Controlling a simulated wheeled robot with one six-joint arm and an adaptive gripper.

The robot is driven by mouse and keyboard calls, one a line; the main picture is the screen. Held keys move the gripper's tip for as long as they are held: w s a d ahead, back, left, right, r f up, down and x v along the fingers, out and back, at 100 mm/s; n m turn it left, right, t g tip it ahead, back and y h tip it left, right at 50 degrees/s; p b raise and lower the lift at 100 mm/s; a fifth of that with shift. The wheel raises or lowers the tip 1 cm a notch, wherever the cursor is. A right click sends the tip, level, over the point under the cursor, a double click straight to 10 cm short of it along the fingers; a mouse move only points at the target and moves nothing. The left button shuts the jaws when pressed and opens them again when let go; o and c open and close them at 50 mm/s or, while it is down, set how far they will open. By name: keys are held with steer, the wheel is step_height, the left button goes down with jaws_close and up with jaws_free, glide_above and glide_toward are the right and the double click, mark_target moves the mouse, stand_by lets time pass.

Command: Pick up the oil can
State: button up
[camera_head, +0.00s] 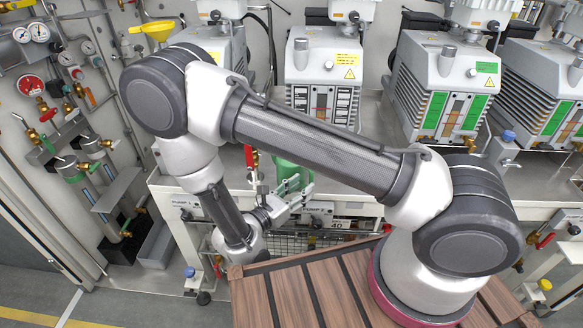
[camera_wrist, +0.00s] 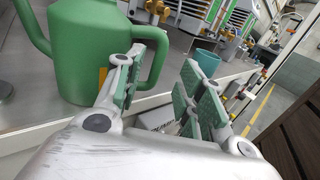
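The green oil can (camera_wrist: 78,60) stands upright on the bench in the wrist view, at the upper left, with a curved handle on its right side. In the head view only part of the oil can (camera_head: 288,172) shows below my forearm; the rest is hidden. My gripper (camera_wrist: 165,62) is open, with green pads on both fingers. Its left finger overlaps the can's handle in the picture, and part of the handle shows between the fingers. I cannot tell whether they touch. In the head view my gripper (camera_head: 303,192) is at the bench's front edge, close to the can.
Several vacuum pumps (camera_head: 440,85) stand along the bench (camera_head: 545,180). A teal cup (camera_wrist: 207,62) is beyond my right finger. The floor at the lower left is clear.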

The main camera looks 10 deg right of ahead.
steer(key=x, duration=0.5)
steer(key=shift+w+d+f, duration=0.2)
steer(key=shift+w+f, duration=0.05)
steer(key=shift+c, duration=0.4)
jaws_close()
